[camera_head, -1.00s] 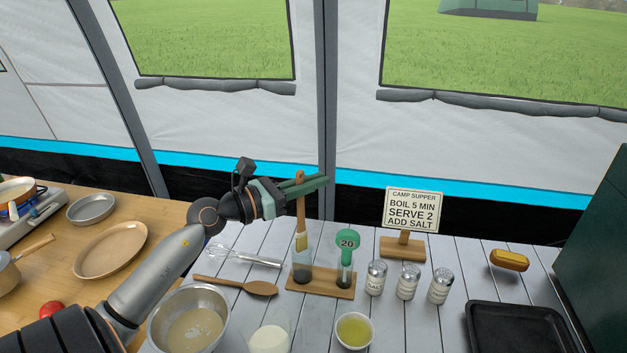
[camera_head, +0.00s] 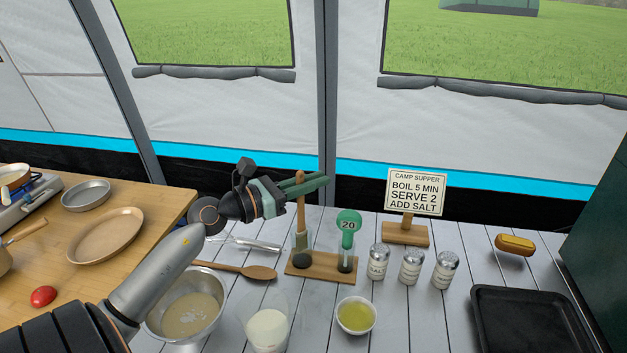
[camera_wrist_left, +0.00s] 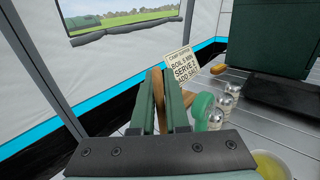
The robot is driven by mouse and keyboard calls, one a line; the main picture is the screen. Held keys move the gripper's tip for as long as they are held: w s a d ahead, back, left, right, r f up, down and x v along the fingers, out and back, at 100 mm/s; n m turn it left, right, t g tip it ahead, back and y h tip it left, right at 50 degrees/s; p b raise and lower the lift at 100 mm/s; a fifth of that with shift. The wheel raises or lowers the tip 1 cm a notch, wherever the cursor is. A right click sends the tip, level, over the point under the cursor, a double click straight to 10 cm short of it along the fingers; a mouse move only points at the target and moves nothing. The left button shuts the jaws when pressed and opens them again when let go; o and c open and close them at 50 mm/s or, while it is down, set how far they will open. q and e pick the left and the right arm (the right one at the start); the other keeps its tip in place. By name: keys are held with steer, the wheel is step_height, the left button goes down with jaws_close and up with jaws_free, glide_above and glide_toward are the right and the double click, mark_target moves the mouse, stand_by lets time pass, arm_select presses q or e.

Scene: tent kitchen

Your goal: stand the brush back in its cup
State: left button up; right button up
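The brush (camera_head: 301,220) has a wooden handle and a pale head pointing down; it hangs almost upright. My left gripper (camera_head: 308,183) is shut on the upper handle, which also shows between the green fingers in the left wrist view (camera_wrist_left: 157,95). The clear cup with a dark bottom (camera_head: 303,261) stands in the wooden stand (camera_head: 320,271) directly below. The brush's lower end appears to be within the cup's mouth; I cannot tell whether it touches the bottom. My right gripper is not in view.
Right of the cup, a green tool marked 20 (camera_head: 348,224) stands in the same stand. A sign (camera_head: 415,192) and several shakers (camera_head: 411,267) are farther right. A wooden spoon (camera_head: 255,271), whisk (camera_head: 255,244), metal bowl (camera_head: 215,295) and milk glass (camera_head: 266,330) crowd the left and front.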

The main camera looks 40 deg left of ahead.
arm_select(q)
steer(key=o, duration=0.5)
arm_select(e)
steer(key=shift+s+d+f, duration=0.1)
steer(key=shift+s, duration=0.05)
arm_select(q)
steer(key=shift+s, duration=0.1)
steer(key=b+v, duration=0.2)
steer(key=v, duration=1)
steer(key=shift+s+b, duration=0.15)
steer(key=shift+b, duration=0.15)
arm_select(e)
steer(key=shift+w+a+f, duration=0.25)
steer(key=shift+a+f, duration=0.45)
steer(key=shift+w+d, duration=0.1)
